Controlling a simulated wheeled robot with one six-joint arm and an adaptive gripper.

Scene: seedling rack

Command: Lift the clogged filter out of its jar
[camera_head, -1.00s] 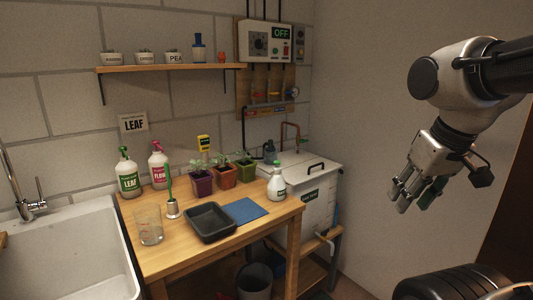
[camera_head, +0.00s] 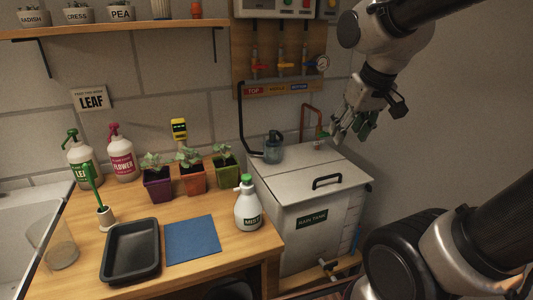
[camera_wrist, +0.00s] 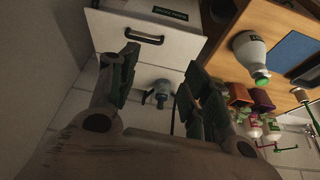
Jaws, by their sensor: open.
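My gripper (camera_head: 352,130) is open and empty, above the back right of the rain tank (camera_head: 315,200). In the wrist view its spread fingers (camera_wrist: 160,75) have nothing between them in contact.
A black handle (camera_head: 327,181) rises from the tank lid. A valve board with pipes (camera_head: 280,62) hangs behind. The wooden bench (camera_head: 195,262) at left holds a white spray bottle (camera_head: 248,208), several seedling pots, a black tray (camera_head: 131,250) and a blue mat (camera_head: 192,240).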

